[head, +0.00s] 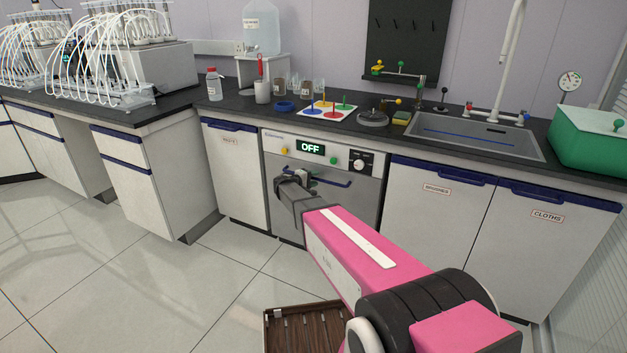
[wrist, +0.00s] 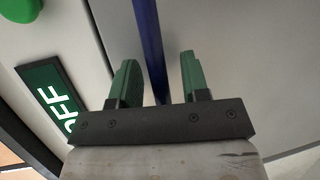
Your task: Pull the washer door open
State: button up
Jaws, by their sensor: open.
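The washer (head: 340,153) is set under the counter, with a lit OFF display (head: 310,148), a black knob and a closed grey front door (head: 345,205). A blue bar handle (head: 333,182) runs across the top of the door; its left part is hidden behind my gripper (head: 298,178). In the wrist view my green fingers (wrist: 158,68) are apart, with the blue handle (wrist: 150,45) running into the gap between them, nearer the left finger. Neither finger clearly touches it. The OFF display also shows in the wrist view (wrist: 55,102).
The counter above holds a bottle, beakers, a coloured mat (head: 322,112) and a sink (head: 480,140). A brown slatted crate (head: 305,330) is in front of me. Floor at left is clear.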

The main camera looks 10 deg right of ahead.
grip_shut()
jog(key=shift+s, duration=0.1)
